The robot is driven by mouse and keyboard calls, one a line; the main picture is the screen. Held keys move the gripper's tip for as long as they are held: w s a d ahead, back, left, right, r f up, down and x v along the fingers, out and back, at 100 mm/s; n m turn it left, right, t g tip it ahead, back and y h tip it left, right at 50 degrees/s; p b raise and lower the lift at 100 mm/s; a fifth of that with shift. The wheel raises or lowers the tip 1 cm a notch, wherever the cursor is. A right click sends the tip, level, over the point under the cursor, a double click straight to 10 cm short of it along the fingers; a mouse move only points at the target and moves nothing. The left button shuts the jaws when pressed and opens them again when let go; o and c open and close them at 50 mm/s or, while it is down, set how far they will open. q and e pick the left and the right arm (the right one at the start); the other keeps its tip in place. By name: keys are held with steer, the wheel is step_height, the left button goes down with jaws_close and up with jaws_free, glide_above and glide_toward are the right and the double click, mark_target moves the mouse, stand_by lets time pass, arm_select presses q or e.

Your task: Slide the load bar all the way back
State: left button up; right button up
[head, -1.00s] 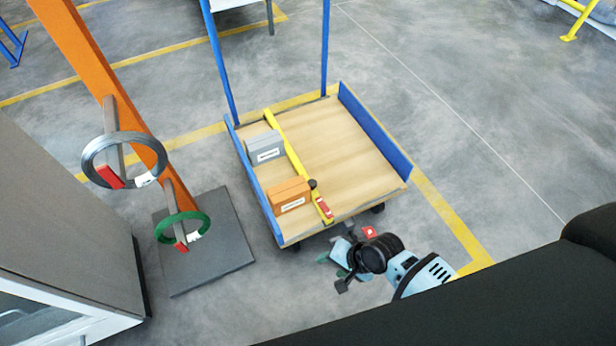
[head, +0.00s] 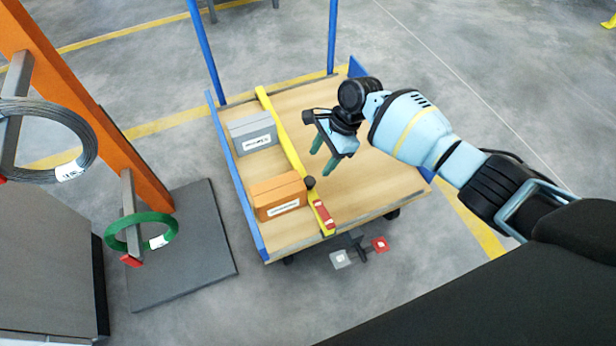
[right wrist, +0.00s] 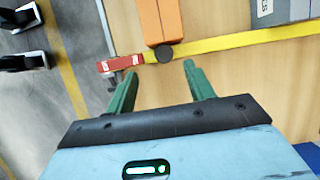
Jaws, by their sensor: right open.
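The yellow load bar (head: 286,144) lies lengthwise across the cart's wooden deck, beside an orange box (head: 278,194) and a grey box (head: 253,133). It has a dark knob (head: 310,182) and a red end piece (head: 325,219) near the front edge. My right gripper (head: 322,165) is above the deck, to the right of the bar, open and empty. In the right wrist view its green fingers (right wrist: 158,88) point at the bar (right wrist: 240,40), with the knob (right wrist: 165,53) ahead between them and apart from them. My left gripper is not in view.
The cart deck (head: 365,190) is bare right of the bar, with a blue side wall (head: 236,180) at left. Blue posts rise at the back. An orange rack (head: 80,100) with a grey coil (head: 75,130) and a green coil (head: 140,218) stands at left. Pedals (head: 360,250) show below the deck's front edge.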

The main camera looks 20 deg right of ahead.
mark_target(310, 181)
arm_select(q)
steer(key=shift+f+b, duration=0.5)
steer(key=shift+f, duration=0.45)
arm_select(e)
steer(key=shift+w+d+f, duration=0.1)
steer(key=shift+w+f, duration=0.1)
steer(key=shift+f, duration=0.25)
steer(key=shift+w+d+f, duration=0.1)
steer(key=shift+w+f, duration=0.05)
steer(key=shift+f, duration=0.3)
steer(key=b+x, duration=0.4)
steer(key=x, duration=0.4)
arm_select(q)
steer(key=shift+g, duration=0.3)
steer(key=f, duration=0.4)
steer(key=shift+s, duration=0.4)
arm_select(e)
steer(key=shift+r, duration=0.1)
steer(key=shift+c, duration=0.2)
steer(key=shift+s+d, duration=0.1)
jaws_close()
